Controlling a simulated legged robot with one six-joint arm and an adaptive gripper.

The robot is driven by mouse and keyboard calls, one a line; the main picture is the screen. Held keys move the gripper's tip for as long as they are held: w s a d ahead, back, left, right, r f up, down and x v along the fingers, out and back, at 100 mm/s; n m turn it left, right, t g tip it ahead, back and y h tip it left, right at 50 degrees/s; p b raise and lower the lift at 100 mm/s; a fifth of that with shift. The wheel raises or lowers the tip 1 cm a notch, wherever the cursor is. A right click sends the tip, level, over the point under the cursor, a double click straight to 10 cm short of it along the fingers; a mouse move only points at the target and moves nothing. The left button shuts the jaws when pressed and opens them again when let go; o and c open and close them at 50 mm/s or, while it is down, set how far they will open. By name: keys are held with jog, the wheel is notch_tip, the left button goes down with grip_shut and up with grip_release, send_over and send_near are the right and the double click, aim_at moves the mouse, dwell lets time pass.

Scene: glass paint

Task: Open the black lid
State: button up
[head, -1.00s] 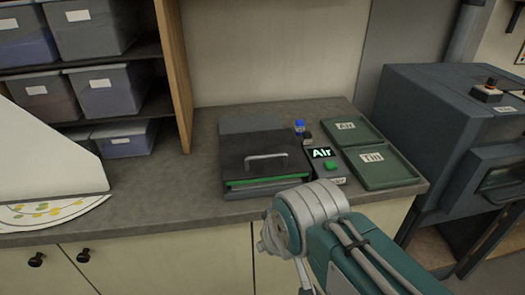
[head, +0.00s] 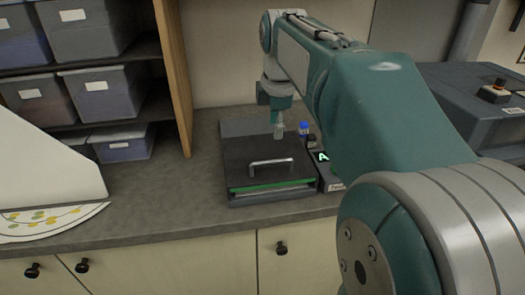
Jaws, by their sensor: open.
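The black lid (head: 256,155) lies flat and closed on a low box on the counter. A silver bar handle (head: 271,163) stands on it near its front edge. A green strip (head: 271,185) shows along the front under the lid. My gripper (head: 279,134) points down above the back right part of the lid, behind the handle. It is open and small in the picture, and I see nothing between its fingers. Whether its tips touch the lid is hard to tell.
A small blue-capped bottle (head: 304,128) stands right of the lid. A display box (head: 325,165) is partly hidden by my arm. A wooden shelf side (head: 174,75) and bins (head: 104,92) are at the left. The counter (head: 165,185) left of the lid is clear.

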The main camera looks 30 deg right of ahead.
aim_at(272, 161)
jog(key=f, duration=0.3)
jog(key=w+f, duration=0.1)
jog(key=f, duration=0.6)
jog(key=shift+w+d+f, duration=0.1)
jog(key=shift+w+d, duration=0.1)
jog(key=shift+w, duration=0.2)
grip_shut()
